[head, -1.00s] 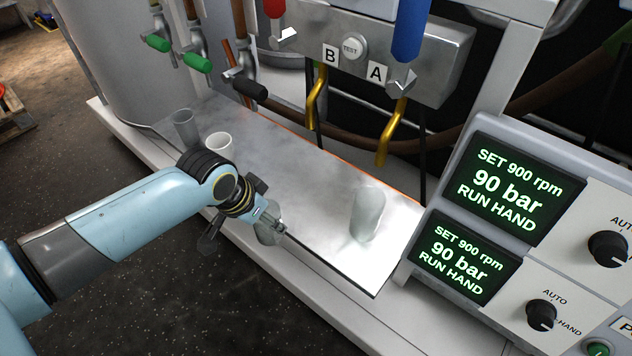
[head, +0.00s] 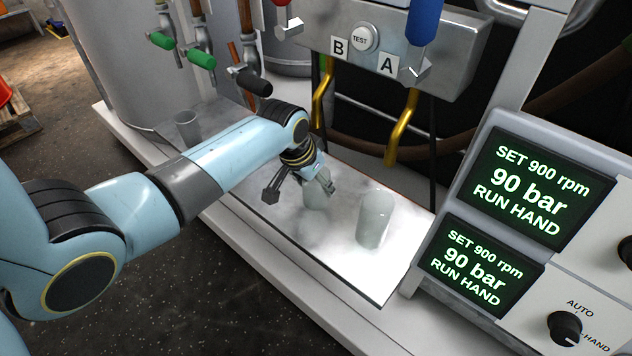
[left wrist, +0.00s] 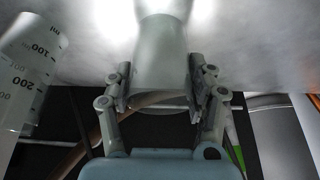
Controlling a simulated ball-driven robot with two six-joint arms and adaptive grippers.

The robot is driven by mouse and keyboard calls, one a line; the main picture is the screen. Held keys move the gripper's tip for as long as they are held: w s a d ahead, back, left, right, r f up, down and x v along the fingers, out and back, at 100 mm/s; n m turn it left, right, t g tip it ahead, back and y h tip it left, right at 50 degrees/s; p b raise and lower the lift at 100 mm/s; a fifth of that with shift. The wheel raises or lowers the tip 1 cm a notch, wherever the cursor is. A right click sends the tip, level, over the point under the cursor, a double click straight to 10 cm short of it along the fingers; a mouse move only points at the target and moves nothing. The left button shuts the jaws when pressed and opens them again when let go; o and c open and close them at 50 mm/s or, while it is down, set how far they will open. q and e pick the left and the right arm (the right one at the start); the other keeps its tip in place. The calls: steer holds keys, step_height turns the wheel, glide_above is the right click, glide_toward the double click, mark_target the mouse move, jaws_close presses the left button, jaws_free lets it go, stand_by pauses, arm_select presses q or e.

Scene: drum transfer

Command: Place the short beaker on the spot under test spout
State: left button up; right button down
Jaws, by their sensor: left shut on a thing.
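My left gripper (head: 318,182) is shut on a clear glass beaker (head: 315,200), which looks like the shorter of two. It holds the beaker upright over the metal shelf; I cannot tell whether the base touches. In the left wrist view the fingers (left wrist: 158,95) close on both sides of this beaker (left wrist: 160,55). A taller clear beaker (head: 374,222) stands to its right on the shelf; its ml marks show in the left wrist view (left wrist: 30,75). Brass spouts hang under label B (head: 321,95) and label A (head: 402,128). No marked spot shows. My right gripper is out of view.
The metal shelf (head: 330,262) is bare in front of the beakers. A grey cup (head: 187,126) stands at its far left. A TEST button (head: 364,39) sits on the block above the spouts. A control panel (head: 475,220) rises at the right.

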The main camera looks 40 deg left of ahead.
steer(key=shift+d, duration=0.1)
arm_select(q)
steer(key=shift+f, duration=0.1)
steer(key=o, duration=1)
steer(key=shift+o, duration=0.2)
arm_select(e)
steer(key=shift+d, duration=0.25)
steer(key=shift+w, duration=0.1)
